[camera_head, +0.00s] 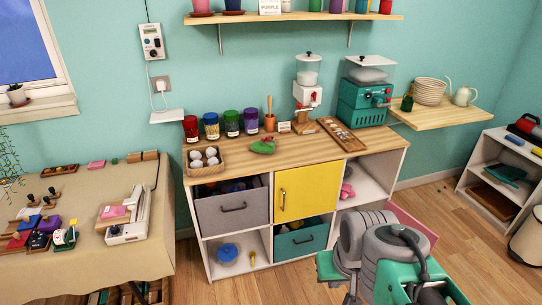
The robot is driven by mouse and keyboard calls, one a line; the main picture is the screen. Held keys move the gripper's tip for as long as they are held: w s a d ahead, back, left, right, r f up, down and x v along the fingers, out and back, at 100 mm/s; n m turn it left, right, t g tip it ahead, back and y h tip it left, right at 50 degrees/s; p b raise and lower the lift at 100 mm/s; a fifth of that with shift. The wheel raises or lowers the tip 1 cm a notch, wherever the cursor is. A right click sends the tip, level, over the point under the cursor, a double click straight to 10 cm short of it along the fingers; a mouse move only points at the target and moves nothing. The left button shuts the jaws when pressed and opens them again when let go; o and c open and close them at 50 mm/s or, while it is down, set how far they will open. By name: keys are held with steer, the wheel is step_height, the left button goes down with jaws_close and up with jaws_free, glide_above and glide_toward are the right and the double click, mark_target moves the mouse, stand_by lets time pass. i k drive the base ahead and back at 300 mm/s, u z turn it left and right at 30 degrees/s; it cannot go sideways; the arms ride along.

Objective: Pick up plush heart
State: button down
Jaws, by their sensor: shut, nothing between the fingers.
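I cannot clearly make out a plush heart. A small pink object (347,191) lies in the open upper right compartment of the cabinet, too small to tell its shape. A red and green soft-looking item (263,146) lies on the wooden cabinet top. My grey and green arm fills the lower right of the view, in front of the cabinet's right side. The fingers of my gripper do not show; the arm hides the lower right compartment in part.
The cabinet top (300,150) bears jars, a basket of white balls and two machines. A cloth-covered table (95,255) with tools stands at left. A low white shelf (480,160) stands at right. Wooden floor (300,285) is free in front of the cabinet.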

mark_target(256, 146)
steer(key=u, duration=0.1)
steer(key=i, duration=1.3)
steer(key=u, duration=1.2)
steer(key=i, duration=0.75)
steer(key=u, duration=0.7)
